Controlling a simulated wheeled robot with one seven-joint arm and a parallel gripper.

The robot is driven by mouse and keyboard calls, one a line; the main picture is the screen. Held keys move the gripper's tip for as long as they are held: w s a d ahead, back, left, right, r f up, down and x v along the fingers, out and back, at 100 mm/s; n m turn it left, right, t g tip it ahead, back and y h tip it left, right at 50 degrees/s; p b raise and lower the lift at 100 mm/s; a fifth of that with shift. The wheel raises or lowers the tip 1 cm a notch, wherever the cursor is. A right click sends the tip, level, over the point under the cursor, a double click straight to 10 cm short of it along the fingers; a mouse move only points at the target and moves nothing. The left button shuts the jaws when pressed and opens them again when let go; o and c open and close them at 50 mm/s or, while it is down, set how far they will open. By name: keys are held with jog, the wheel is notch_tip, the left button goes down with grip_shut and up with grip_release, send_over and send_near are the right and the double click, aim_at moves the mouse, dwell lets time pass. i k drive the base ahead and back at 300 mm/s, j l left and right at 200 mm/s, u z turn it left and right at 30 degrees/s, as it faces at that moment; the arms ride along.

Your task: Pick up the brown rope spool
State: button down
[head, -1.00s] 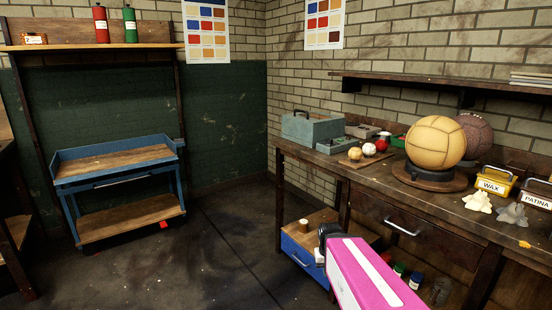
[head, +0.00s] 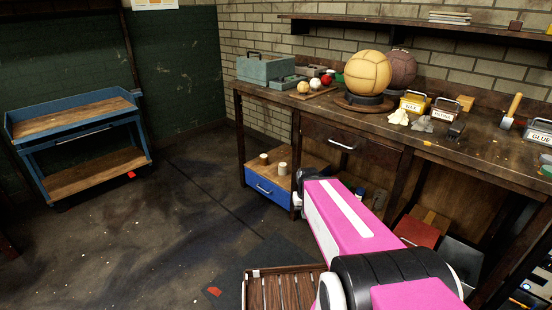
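Two small, pale tan, spool-like cylinders stand upright on the wooden top of a low blue-drawer cabinet in the head view. One cylinder (head: 264,158) is at the back left, and the slightly bigger cylinder (head: 283,168) is nearer, to its right. Neither looks clearly brown, and I cannot tell which is the brown rope spool. My pink arm reaches up from the lower right, and its black far end shows just in front of the cabinet's right side. I make out no gripper fingers there. Both cylinders stand apart from the arm in the picture.
The cabinet (head: 268,190) stands under the left end of a long workbench (head: 310,108). The bench carries a tan ball (head: 367,73), a toolbox (head: 265,68) and tins. A slatted wooden crate (head: 285,289) is on the floor in front.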

aim_at(264, 163)
jog(key=i+j+z, duration=0.2)
jog(key=z, duration=1.35)
jog(key=i+j, duration=0.1)
jog(key=j, duration=0.65)
jog(key=i+j, duration=0.1)
jog(key=j, duration=0.7)
jog(key=i+j, duration=0.1)
jog(key=j, duration=0.65)
jog(key=i+j, duration=0.15)
jog(key=j, duration=0.65)
jog(key=i+j+z, duration=0.1)
jog(key=j, duration=1.4)
jog(key=i+j+z, duration=0.1)
jog(key=z, duration=0.15)
